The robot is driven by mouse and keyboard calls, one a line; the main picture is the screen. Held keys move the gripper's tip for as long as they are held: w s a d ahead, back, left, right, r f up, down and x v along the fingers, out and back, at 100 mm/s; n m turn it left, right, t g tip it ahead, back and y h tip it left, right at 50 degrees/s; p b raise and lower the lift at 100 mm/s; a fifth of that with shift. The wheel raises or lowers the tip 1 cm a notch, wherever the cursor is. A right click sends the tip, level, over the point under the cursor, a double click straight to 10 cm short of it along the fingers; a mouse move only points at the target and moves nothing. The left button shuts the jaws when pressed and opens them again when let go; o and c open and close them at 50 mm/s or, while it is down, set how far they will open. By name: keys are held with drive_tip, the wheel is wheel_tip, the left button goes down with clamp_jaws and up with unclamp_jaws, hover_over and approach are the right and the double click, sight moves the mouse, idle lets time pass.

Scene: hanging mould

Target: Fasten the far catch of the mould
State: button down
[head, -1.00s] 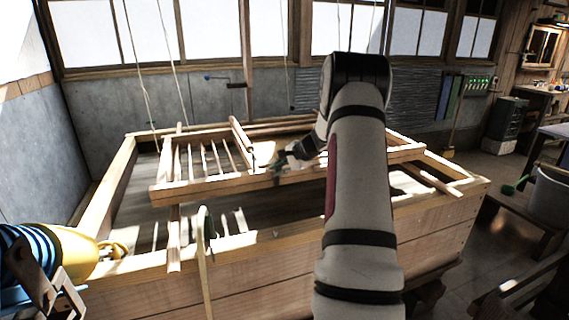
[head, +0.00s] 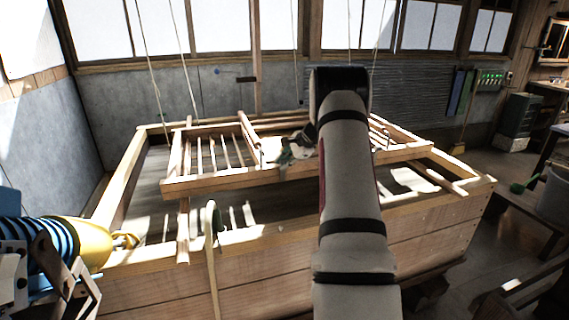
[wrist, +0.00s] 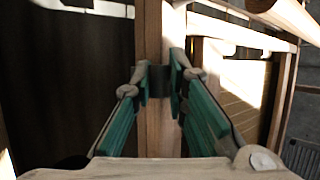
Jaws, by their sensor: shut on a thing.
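The mould (head: 225,185), a slatted wooden frame, hangs level over a large wooden vat (head: 400,235) in the head view. My gripper (head: 288,157) is at the mould, left of my forearm, which hides part of the frame. In the wrist view, my gripper (wrist: 164,82) has its two green-padded fingers reaching to a wooden bar (wrist: 153,35) of the mould. The fingertips are closed on a small dark piece on that bar, which looks like the catch (wrist: 158,82). Whether the catch is fastened cannot be seen.
Ropes (head: 186,70) hang down to the mould from above. A yellow and blue striped object (head: 75,240) is at the left front. A pale-headed stick (head: 211,260) leans at the vat's front edge. A green-handled tool (head: 525,184) lies at the right.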

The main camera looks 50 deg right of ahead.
drive_tip(key=c, duration=1.5)
unclamp_jaws()
drive_tip(key=shift+c, duration=0.2)
drive_tip(key=v, duration=1.1)
drive_tip(key=shift+s+r, duration=0.3)
drive_tip(key=shift+r, duration=0.05)
